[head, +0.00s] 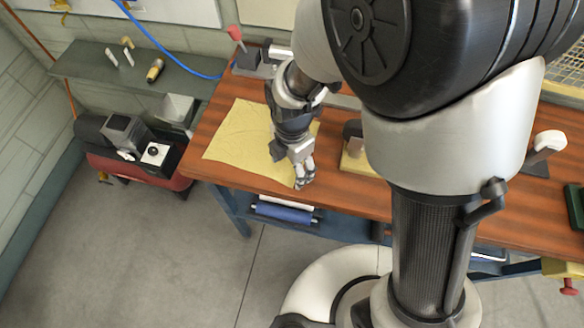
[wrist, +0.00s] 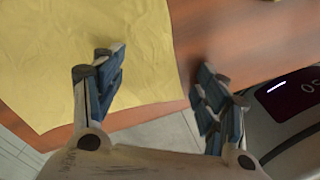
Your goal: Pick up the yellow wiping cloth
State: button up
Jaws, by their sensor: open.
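The yellow wiping cloth (head: 238,132) lies spread flat on the left end of the wooden workbench, a little creased. My gripper (head: 303,182) is at the cloth's right side, near the bench's front edge. In the wrist view the cloth (wrist: 60,50) fills the upper left. My gripper (wrist: 158,85) is open there with nothing between its fingers. Its left finger shows over the cloth, and its right finger shows over bare wood beside the cloth's edge. Part of the cloth is hidden behind my arm in the head view. I cannot tell whether the fingers touch the cloth.
The wooden workbench (head: 350,200) runs to the right, mostly behind my arm. A block with a dark part (head: 354,160) stands right of my gripper. A vise-like tool (head: 248,58) sits at the bench's back left. A red compressor (head: 150,172) stands on the floor at left.

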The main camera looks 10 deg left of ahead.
jog(key=shift+s+d+f, duration=0.2)
jog(key=shift+s+f, duration=0.05)
jog(key=shift+s, duration=0.05)
jog(key=c, duration=1.4)
grip_shut()
dwell(0.3)
notch_tip(320, 180, up, 12)
jog(key=p, duration=1)
jog(key=shift+w+a+r, duration=0.15)
jog(key=shift+w+a, duration=0.05)
jog(key=shift+w, duration=0.05)
notch_tip(320, 180, up, 18)
jog(key=p, duration=1.4)
